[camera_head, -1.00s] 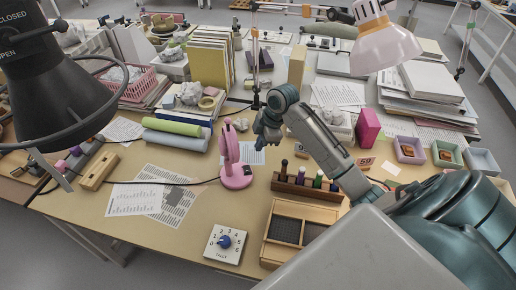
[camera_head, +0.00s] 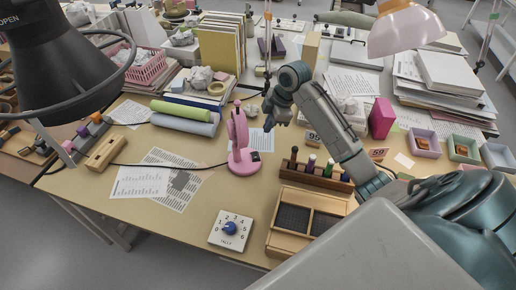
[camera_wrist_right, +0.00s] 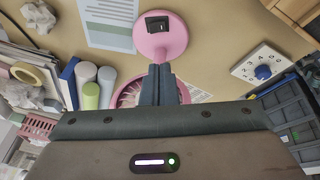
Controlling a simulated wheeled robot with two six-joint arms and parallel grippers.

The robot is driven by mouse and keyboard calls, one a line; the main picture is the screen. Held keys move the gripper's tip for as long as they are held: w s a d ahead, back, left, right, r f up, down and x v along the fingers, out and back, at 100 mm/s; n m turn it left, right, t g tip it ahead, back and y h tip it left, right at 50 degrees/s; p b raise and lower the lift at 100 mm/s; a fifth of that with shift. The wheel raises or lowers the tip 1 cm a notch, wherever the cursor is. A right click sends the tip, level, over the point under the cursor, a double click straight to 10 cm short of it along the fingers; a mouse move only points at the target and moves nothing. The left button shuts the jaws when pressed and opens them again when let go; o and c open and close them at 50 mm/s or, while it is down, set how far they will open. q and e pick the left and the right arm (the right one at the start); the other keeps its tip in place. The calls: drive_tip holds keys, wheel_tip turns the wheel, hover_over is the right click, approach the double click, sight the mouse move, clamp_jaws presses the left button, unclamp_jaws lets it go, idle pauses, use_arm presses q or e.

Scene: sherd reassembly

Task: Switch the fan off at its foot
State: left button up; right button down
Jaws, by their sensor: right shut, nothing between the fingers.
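The pink fan (camera_head: 238,140) stands on the table, its round foot (camera_head: 243,167) flat on the tabletop. A black rocker switch (camera_head: 255,157) sits on the foot. In the right wrist view the foot (camera_wrist_right: 172,42) and the switch (camera_wrist_right: 157,24) show just beyond my fingertips; the fan head (camera_wrist_right: 128,94) is partly hidden behind the fingers. My right gripper (camera_head: 270,121) is shut and empty, above and behind the foot in the head view, apart from the switch. Its closed fingers (camera_wrist_right: 158,68) point toward the foot. I cannot tell the switch's position. My left gripper is not in view.
A wooden rack of bottles (camera_head: 314,176) and a wooden tray (camera_head: 275,238) lie right of the fan. A tally dial (camera_head: 230,229) is in front. Rolled tubes (camera_head: 185,122) and printed sheets (camera_head: 158,181) lie left. A black lamp shade hangs at upper left.

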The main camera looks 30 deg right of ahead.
drive_tip(key=p, duration=0.3)
hover_over(255, 154)
drive_tip(key=s, duration=0.1)
drive_tip(key=f, duration=1.2)
drive_tip(key=shift+s+d, duration=0.15)
drive_tip(key=shift+d, duration=0.1)
drive_tip(key=shift+w+d+f, duration=0.1)
drive_tip(key=shift+w+f, duration=0.15)
drive_tip(key=shift+f, duration=0.4)
